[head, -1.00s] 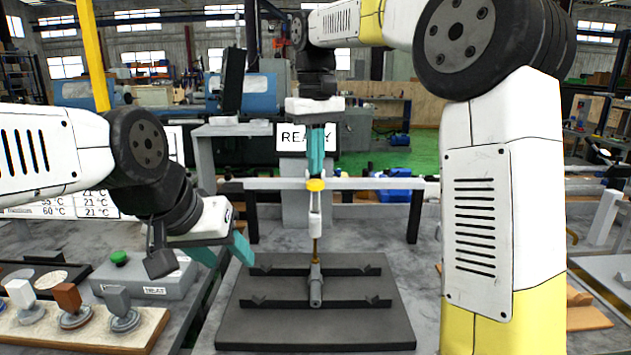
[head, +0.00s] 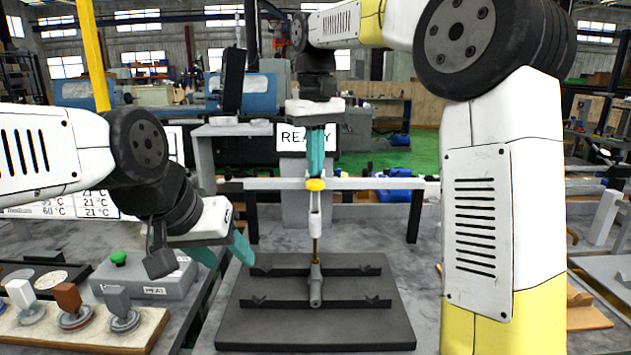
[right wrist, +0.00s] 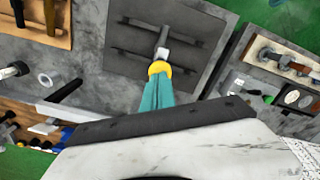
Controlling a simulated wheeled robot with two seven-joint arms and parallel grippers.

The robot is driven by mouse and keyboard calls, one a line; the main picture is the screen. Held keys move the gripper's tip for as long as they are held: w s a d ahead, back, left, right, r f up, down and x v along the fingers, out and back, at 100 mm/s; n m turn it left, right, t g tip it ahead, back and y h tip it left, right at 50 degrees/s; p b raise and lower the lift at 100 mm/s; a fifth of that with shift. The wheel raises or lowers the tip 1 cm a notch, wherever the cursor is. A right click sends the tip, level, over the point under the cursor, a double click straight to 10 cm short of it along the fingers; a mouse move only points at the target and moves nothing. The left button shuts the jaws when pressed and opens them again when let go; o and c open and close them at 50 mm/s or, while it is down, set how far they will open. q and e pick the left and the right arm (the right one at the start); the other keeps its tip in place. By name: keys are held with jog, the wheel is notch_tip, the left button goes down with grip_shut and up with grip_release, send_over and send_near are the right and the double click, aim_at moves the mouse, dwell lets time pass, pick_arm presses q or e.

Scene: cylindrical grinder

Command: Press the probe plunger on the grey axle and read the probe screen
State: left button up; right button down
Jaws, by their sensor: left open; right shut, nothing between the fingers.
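The grey axle (head: 315,284) lies on the dark fixture plate (head: 316,331), across its two notched bars. The probe (head: 315,222) stands upright above it under a white crossbar, with a yellow cap on top and a brass tip that appears to meet the axle. My right gripper (head: 316,172) is shut, its teal fingertips pointing down at the yellow cap (right wrist: 158,68), apparently touching it. The probe screen (head: 291,137) behind reads "READY", partly covered by my right gripper. My left gripper (head: 226,254) is open and empty, left of the plate.
A grey box with a green button, labelled "HEAT" (head: 150,280), stands at left. In front of it a wooden tray (head: 100,335) holds several stamp-like pieces. A dark post (head: 416,216) supports the crossbar on the right. Bare table lies around the plate.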

aim_at(315, 181)
jog(key=shift+f, duration=2.75)
dwell(0.3)
jog(key=shift+r, duration=4.1)
jog(key=shift+d, duration=0.1)
jog(key=s+d+f+m+t, duration=0.1)
jog(key=s+d+f+t, duration=0.1)
jog(key=s+d+f, duration=0.2)
jog(key=s+d+f+m+t+y, duration=0.1)
jog(key=s+d+f, duration=0.3)
jog(key=s, duration=0.5)
jog(key=s+d+f+m+t+y, duration=0.1)
jog(key=s+d+f+m+t, duration=0.2)
jog(key=s+d, duration=0.3)
jog(key=shift+s+f, duration=0.35)
jog(key=shift+f, duration=0.1)
